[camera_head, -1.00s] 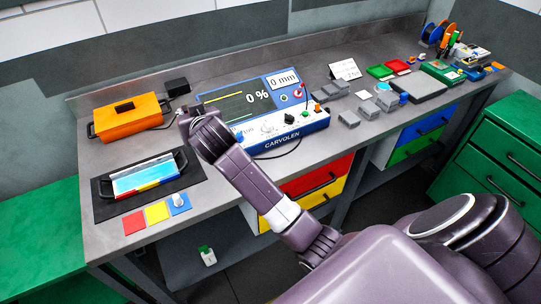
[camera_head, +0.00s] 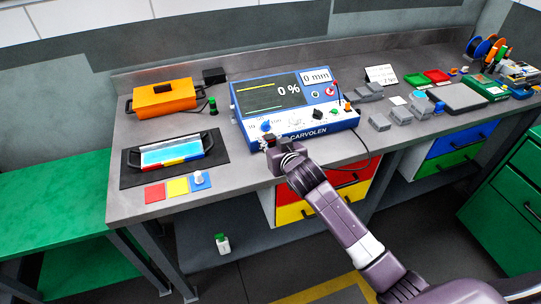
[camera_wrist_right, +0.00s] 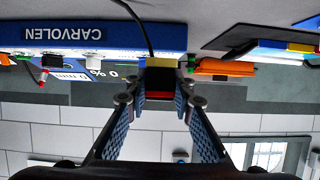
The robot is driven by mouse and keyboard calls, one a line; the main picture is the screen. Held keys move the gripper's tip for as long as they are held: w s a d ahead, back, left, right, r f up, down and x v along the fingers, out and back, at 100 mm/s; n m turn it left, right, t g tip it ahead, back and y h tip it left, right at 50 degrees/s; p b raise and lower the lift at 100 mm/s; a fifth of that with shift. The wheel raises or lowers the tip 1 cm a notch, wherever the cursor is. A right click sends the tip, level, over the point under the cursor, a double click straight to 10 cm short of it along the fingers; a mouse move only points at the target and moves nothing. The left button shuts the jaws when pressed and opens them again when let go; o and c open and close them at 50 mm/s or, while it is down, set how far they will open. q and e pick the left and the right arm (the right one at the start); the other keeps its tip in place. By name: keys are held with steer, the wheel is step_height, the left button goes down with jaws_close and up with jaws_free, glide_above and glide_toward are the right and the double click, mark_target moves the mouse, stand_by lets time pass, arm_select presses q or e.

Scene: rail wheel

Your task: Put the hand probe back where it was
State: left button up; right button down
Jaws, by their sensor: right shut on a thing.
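My right gripper (camera_head: 272,146) is at the front lower-left edge of the blue CARVOLEN instrument (camera_head: 318,130). In the right wrist view the gripper (camera_wrist_right: 160,88) is shut on a small block-shaped piece with dark, red and yellow parts, which I take as the hand probe (camera_wrist_right: 160,80). A dark cable (camera_wrist_right: 138,18) runs to the probe's area in that view. The instrument (camera_wrist_right: 110,40) appears upside down there, behind the probe. The head view shows little of the probe, as my gripper hides most of it. My left gripper is not in view.
An orange case (camera_head: 165,100) and a black mat (camera_head: 130,170) with a blue-topped tray lie left on the bench. A green-topped piece (camera_head: 212,105) stands near the case. Grey blocks (camera_head: 380,122) stand right of the instrument.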

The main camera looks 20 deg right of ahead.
step_height(320, 180, down, 3)
steer(key=shift+f, duration=0.1)
step_height(320, 180, down, 4)
steer(key=shift+r, duration=0.15)
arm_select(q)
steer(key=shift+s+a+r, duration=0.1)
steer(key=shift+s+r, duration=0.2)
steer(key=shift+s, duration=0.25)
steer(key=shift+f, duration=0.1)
arm_select(e)
steer(key=c, duration=1.7)
jaws_free()
steer(key=shift+f, duration=0.2)
steer(key=shift+o, duration=0.2)
steer(key=shift+r, duration=0.1)
